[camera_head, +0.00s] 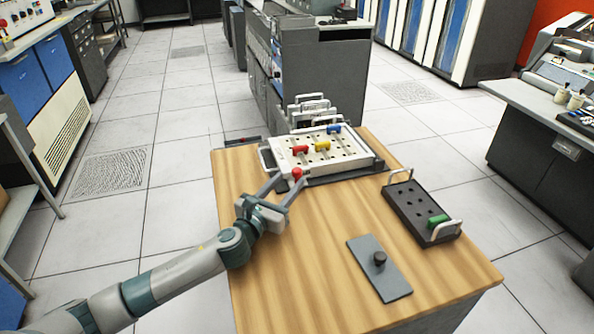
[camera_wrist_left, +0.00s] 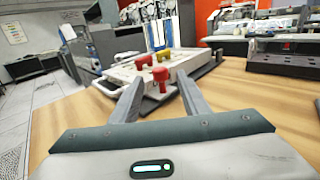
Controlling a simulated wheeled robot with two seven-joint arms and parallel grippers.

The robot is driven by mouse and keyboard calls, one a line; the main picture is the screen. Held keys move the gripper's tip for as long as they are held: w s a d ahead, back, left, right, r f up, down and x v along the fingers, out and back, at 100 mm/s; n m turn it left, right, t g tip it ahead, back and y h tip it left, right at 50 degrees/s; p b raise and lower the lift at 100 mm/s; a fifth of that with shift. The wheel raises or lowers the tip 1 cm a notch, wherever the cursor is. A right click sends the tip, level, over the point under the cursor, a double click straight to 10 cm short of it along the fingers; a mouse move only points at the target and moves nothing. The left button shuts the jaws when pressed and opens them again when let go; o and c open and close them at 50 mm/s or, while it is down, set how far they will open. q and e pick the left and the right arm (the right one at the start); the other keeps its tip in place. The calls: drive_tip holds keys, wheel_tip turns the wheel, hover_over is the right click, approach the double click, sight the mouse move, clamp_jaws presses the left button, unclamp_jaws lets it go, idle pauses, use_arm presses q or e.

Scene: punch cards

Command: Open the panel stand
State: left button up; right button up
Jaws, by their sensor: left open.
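The panel stand is a white board with holes (camera_head: 335,160) in a dark base (camera_head: 345,175) at the table's far end. It holds a red-handled plug (camera_head: 300,150), a yellow one (camera_head: 322,146) and a blue one (camera_head: 334,129). My right gripper is out of view.
A dark tray with holes (camera_head: 408,203) and a green-handled plug (camera_head: 443,230) lies right of the stand. A grey plate with a black knob (camera_head: 380,270) lies nearer. White-handled panels (camera_head: 312,110) stand behind the board. The table's left front (camera_head: 270,290) is clear.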

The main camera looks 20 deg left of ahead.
sight(295, 174)
use_arm(q)
drive_tip(key=w, duration=0.3)
drive_tip(key=w+d, duration=0.1)
drive_tip(key=w, duration=0.2)
drive_tip(key=shift+w+d, duration=0.1)
drive_tip(key=shift+w, duration=0.05)
clamp_jaws()
